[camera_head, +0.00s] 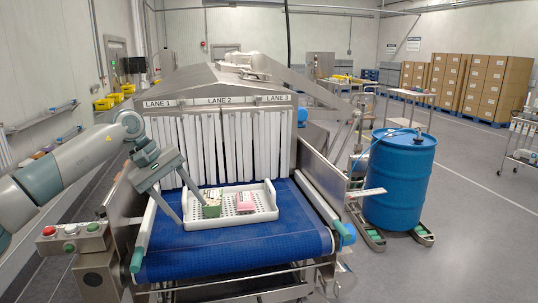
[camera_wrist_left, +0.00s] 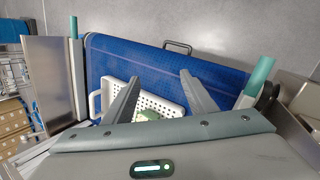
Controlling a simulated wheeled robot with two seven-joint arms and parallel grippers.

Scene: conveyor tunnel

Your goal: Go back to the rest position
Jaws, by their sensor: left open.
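My left gripper (camera_head: 192,212) is open, tilted down over the left side of the white tray (camera_head: 262,213). Its fingers (camera_wrist_left: 160,75) are spread wide in the left wrist view, with nothing between their tips. The tray lies on the blue conveyor belt (camera_head: 280,253) and holds a green-and-white pack (camera_head: 212,207) and a pink pack (camera_head: 246,202). One finger reaches down in front of the tray's left end; I cannot tell whether it touches. In the wrist view the green pack (camera_wrist_left: 147,114) is partly hidden by the gripper body. My right gripper is not in view.
White strip curtains (camera_head: 229,145) hang at the tunnel mouth behind the tray. A control box with buttons (camera_head: 74,238) stands left of the belt, below my left arm. A blue drum (camera_head: 399,182) stands to the right. Open floor lies at the far right.

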